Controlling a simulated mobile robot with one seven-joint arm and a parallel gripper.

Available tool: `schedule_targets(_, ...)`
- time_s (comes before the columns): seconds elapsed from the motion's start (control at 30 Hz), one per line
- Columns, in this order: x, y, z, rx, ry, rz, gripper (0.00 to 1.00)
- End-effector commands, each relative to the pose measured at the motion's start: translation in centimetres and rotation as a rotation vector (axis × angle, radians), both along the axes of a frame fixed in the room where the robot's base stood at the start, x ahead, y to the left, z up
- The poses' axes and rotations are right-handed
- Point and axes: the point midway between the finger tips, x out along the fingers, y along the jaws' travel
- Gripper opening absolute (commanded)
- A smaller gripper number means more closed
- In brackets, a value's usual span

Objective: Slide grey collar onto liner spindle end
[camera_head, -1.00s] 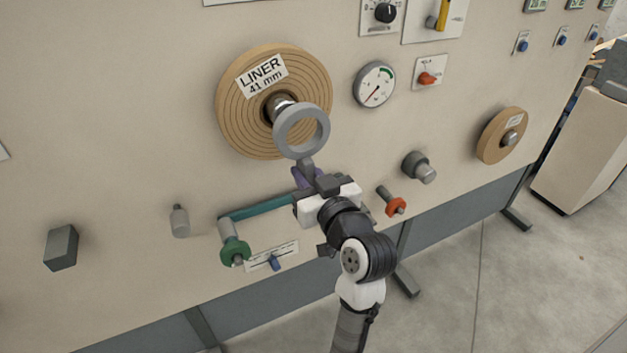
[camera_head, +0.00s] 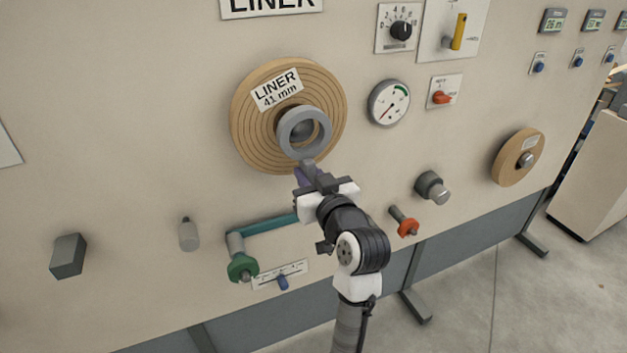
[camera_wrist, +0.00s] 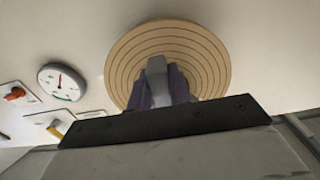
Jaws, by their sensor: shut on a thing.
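The grey collar (camera_head: 285,137) is a ring standing upright in front of the tan liner roll (camera_head: 247,128), marked "LINER 41 mm". My gripper (camera_head: 307,168) is shut on the collar's lower edge from below. The spindle end (camera_head: 303,130) shows through the collar's hole in the head view. I cannot tell whether the collar is around the spindle or just in front of it. In the wrist view the gripper fingers (camera_wrist: 160,84) rise before the liner roll (camera_wrist: 213,62). The spindle end is hidden there, and the collar's ring cannot be made out.
A gauge (camera_head: 388,102) and a red switch (camera_head: 441,97) sit right of the roll. A smaller roll (camera_head: 508,165) is at the right.

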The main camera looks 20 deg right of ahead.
Motion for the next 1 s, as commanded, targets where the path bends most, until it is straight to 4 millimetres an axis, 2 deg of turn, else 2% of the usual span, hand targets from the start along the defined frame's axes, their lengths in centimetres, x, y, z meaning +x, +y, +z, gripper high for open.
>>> schedule_targets(0.6,4.6,0.2,0.2,-0.001,-0.003,0.0,0.0)
schedule_targets(1.0,5.1,0.2,-0.2,-0.001,-0.003,0.0,0.0)
